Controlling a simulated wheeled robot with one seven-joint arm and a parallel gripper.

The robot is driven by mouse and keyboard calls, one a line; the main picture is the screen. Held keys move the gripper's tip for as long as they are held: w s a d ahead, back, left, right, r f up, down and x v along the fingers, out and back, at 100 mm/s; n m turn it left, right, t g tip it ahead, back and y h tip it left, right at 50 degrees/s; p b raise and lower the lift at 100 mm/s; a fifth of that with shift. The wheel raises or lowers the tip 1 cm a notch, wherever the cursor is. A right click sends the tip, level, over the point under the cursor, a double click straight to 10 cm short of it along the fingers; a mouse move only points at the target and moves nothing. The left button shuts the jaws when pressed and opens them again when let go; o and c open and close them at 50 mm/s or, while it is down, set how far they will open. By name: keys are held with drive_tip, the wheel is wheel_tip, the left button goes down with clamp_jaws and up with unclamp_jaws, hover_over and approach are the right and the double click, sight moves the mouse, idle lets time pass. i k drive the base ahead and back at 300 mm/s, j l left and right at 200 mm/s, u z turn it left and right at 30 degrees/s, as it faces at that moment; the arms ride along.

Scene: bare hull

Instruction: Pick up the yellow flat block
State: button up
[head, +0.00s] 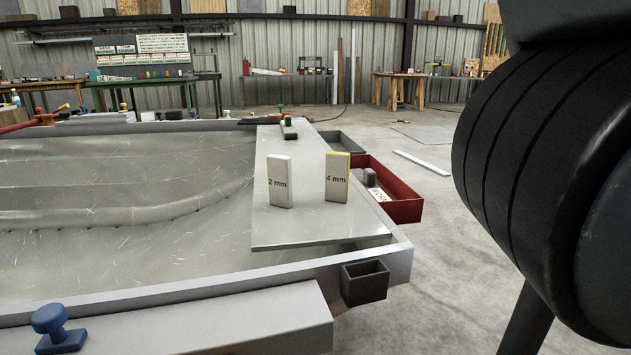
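The yellow flat block (337,178) stands upright on a grey metal plate (310,236) at the right end of the hull. Its pale front face reads "4 mm" and yellow shows along its edges. A whitish flat block (280,182) marked "2 mm" stands upright to its left, with a gap between them. My gripper is not in view. A large black rounded part of my arm fills the right side of the picture, apart from the blocks.
A red open tray (404,207) hangs beside the plate on the right, and a small dark open box (365,281) sits at the hull's near corner. A green-topped item (288,129) lies at the plate's far end. A blue knob (52,325) stands at the lower left.

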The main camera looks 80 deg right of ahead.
sight(337, 164)
drive_tip(key=k+j+z, duration=0.2)
drive_tip(key=z, duration=0.5)
